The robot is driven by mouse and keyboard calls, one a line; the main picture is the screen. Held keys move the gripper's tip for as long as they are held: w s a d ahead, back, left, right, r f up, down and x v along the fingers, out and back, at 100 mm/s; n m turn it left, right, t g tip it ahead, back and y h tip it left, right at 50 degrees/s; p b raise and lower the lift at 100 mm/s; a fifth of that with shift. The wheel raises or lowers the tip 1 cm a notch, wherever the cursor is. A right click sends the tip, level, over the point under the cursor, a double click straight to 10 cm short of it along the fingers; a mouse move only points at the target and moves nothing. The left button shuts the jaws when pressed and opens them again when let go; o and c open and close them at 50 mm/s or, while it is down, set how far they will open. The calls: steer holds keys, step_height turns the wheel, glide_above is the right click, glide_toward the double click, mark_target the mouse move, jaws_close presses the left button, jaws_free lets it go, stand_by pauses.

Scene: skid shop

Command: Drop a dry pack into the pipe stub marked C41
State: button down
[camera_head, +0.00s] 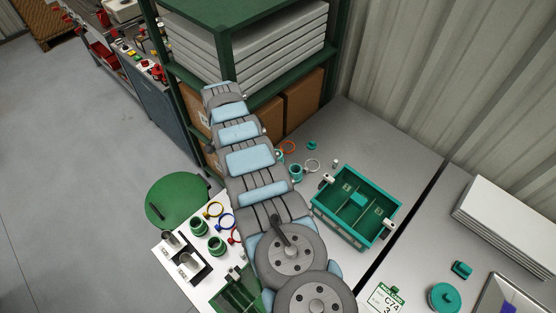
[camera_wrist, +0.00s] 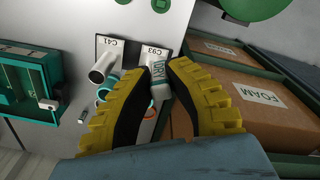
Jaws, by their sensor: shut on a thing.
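My gripper (camera_wrist: 158,78) is shut on a dry pack (camera_wrist: 160,90), a small white cylinder lettered DRY, held between two yellow ribbed fingertips. In the wrist view the pipe stub marked C41 (camera_wrist: 103,66), a pale open tube by its label, is left of the pack, apart from it. The label C93 (camera_wrist: 153,52) is just beyond the pack; the pack and fingers hide much of that area. In the head view two grey stubs stand on a dark plate (camera_head: 182,254); their labels are unreadable there. My arm hides the gripper and pack in that view.
Green cups (camera_head: 216,246) and coloured rings (camera_head: 226,221) lie close to the stubs. A teal divided tray (camera_head: 323,208) stands on the grey bench. Cardboard boxes, one labelled FOAM (camera_wrist: 262,97), fill the shelf at the wrist view's right. A green round disc (camera_head: 178,200) is beside the bench.

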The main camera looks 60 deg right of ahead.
steer(key=shift+s+d, duration=0.1)
steer(key=shift+s, duration=0.15)
steer(key=s+d+f+m+p, duration=0.2)
steer(key=s+d+m, duration=0.1)
steer(key=s, duration=0.4)
steer(key=s+d+f+m+p, duration=0.1)
steer(key=s+d+f+m, duration=0.25)
steer(key=s, duration=0.25)
steer(key=shift+n, duration=0.35)
steer(key=shift+s+d+f+b, duration=0.1)
steer(key=shift+d+f+b, duration=0.05)
steer(key=shift+f+b, duration=1.05)
steer(key=shift+d+f+b, duration=0.1)
steer(key=shift+f+b, duration=1.05)
steer(key=shift+a+p, duration=0.15)
steer(key=shift+p, duration=0.55)
steer(key=shift+f+b, duration=1.1)
steer(key=shift+f, duration=0.3)
stand_by(1.6)
